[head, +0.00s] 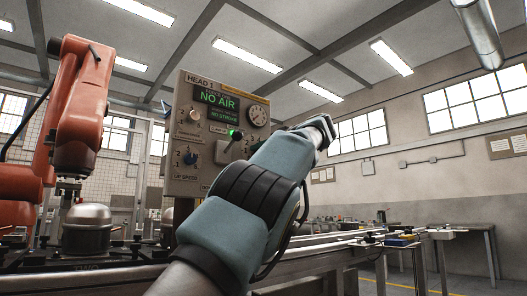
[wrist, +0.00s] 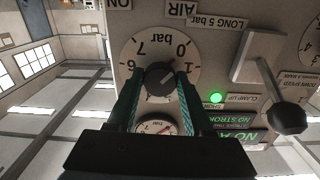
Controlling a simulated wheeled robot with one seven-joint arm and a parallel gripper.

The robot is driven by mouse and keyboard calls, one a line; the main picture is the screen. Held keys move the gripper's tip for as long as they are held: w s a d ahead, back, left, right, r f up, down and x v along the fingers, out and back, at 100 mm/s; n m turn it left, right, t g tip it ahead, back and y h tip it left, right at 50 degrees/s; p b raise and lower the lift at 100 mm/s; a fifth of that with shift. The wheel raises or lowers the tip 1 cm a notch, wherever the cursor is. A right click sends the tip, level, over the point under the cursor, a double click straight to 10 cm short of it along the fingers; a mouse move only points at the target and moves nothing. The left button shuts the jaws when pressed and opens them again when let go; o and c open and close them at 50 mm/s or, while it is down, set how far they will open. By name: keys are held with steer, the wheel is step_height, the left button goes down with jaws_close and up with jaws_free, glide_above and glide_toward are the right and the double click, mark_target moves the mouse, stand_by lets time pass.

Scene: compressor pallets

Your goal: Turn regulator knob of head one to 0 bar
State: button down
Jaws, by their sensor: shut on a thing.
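The regulator knob (wrist: 160,80) is dark grey and round, on a white dial (wrist: 126,55) marked in bar. The wrist view shows it upside down. My gripper (wrist: 161,74) is shut on the knob, with one teal finger on each side. In the head view, my arm hides the knob and fingers. The head 1 panel (head: 183,90) shows green NO AIR text.
A round gauge (wrist: 155,127) sits beside the knob, partly behind the fingers. A lever with a black ball (wrist: 290,117) juts out at the right, near a lit green lamp (wrist: 216,98). An orange robot arm (head: 82,110) stands left of the panel, above a metal compressor (head: 87,228).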

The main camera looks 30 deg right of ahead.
steer(key=shift+f+n, duration=0.1)
steer(key=shift+n, duration=0.3)
steer(key=shift+c, duration=1.5)
jaws_free()
steer(key=s+d+b, duration=0.2)
steer(key=s, duration=0.8)
steer(key=shift+s, duration=0.3)
